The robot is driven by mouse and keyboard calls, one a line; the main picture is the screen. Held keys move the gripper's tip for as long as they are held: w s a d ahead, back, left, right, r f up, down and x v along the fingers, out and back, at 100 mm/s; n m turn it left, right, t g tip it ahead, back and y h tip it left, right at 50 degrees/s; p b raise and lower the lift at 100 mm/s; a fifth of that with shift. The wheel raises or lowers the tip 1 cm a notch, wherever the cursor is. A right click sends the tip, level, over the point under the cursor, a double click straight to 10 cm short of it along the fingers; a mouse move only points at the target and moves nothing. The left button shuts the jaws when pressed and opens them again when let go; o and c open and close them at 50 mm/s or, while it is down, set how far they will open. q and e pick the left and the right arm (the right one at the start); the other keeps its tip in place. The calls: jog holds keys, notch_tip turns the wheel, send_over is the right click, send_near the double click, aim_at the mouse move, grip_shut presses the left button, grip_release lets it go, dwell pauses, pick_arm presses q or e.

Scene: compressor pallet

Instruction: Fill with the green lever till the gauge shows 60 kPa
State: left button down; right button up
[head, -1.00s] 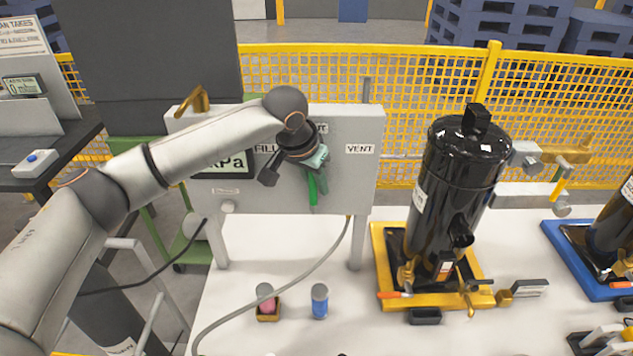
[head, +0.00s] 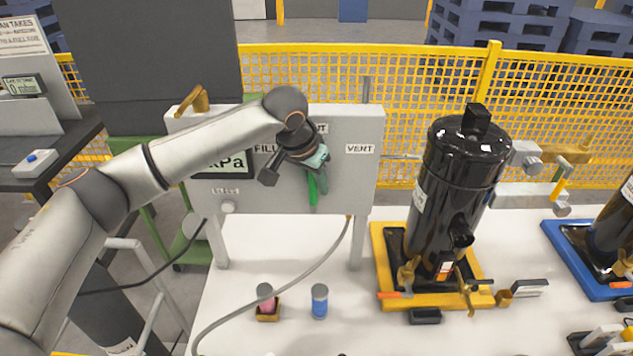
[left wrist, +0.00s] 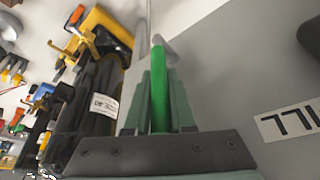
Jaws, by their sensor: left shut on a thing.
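The grey panel (head: 350,192) stands on legs on the white bench, with labels for FILL and VENT (head: 360,149) on its front. The green lever (head: 312,188) hangs down from the panel's middle, its handle pointing roughly downward. My left gripper (head: 318,180) is shut on the green lever. In the left wrist view, the bright green handle (left wrist: 158,85) lies between the two dull green fingers. The gauge display (head: 225,163) shows the letters "kPa", but my left arm covers its number. My right gripper is not in view.
A black compressor (head: 462,165) stands on a yellow pallet (head: 380,240) to the right. A grey hose (head: 300,277) curves over the bench in front of the panel. A blue can (head: 320,300) and a small pink item (head: 266,297) stand on the bench.

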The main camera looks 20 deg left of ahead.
pick_arm(q)
jog(key=shift+r, duration=0.1)
jog(key=shift+s+a+f+n+t+h, duration=0.15)
jog(key=shift+a+t+h, duration=0.2)
jog(key=shift+a+h, duration=0.35)
jog(key=shift+s+a+n+t+h, duration=0.1)
jog(key=shift+a+n+t+h, duration=0.2)
jog(key=shift+h, duration=0.75)
jog(key=shift+s+a+f+n+t+h, duration=0.15)
jog(key=shift+a+t+h, duration=0.2)
jog(key=shift+a+h, duration=0.4)
jog(key=shift+d, duration=0.1)
jog(key=c, duration=1)
grip_release()
jog(key=shift+c, duration=0.2)
jog(key=b+v, duration=0.1)
jog(key=v, duration=1.1)
jog(key=shift+s+r, duration=0.1)
jog(key=shift+r, duration=0.1)
